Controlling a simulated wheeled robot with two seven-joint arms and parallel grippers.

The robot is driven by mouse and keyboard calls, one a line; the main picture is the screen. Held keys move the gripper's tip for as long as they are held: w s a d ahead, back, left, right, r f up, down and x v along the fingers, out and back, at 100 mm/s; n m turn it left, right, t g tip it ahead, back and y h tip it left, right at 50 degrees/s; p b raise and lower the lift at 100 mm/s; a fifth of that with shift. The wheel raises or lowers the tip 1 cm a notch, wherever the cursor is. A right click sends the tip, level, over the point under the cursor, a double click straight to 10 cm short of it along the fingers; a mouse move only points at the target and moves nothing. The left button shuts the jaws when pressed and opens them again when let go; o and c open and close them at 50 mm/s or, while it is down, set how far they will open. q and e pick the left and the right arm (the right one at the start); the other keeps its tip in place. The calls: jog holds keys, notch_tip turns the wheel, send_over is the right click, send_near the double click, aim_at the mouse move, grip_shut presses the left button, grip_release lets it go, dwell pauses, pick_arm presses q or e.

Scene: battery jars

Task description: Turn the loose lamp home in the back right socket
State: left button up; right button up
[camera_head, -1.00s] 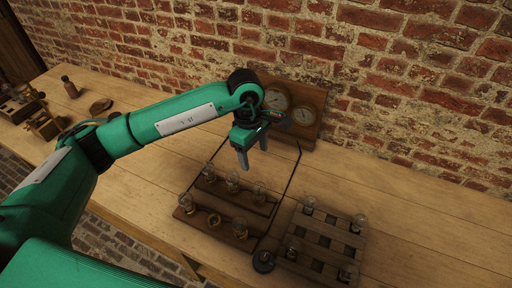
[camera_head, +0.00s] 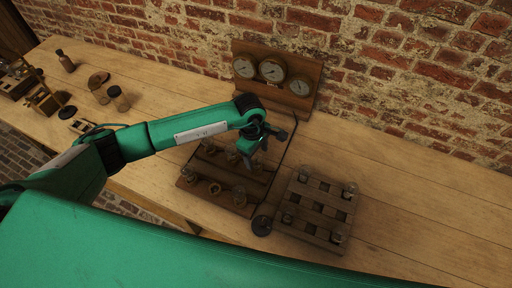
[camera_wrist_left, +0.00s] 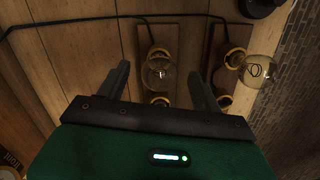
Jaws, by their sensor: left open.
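The dark wooden lamp board (camera_head: 224,202) has two raised strips with sockets and clear glass lamps. My left gripper (camera_head: 247,162) is above the right end of the back strip, pointing down and open. In the left wrist view, the back right lamp (camera_wrist_left: 158,74) shows between the spread fingers (camera_wrist_left: 159,68), apart from both. How far its base is screwed in I cannot tell. The front right lamp (camera_head: 239,195) also shows in the left wrist view (camera_wrist_left: 259,70). The front middle socket (camera_head: 214,188) is empty. My right gripper is out of view.
A slatted rack (camera_head: 307,228) with several lamps stands right of the board. A round black knob (camera_head: 262,225) lies between them, with a cable running back. A gauge panel (camera_head: 309,70) stands against the brick wall. The table's right side is clear.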

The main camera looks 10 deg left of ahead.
pick_arm(q)
jog(key=c, duration=1.2)
jog(key=shift+f+m+b, duration=0.15)
jog(key=shift+m+b, duration=0.55)
jog(key=shift+b, duration=0.3)
jog(key=shift+m+b, duration=2.3)
jog(key=shift+b, duration=0.4)
jog(key=shift+g, duration=0.3)
jog(key=shift+m+b, duration=0.3)
jog(key=shift+b, duration=0.05)
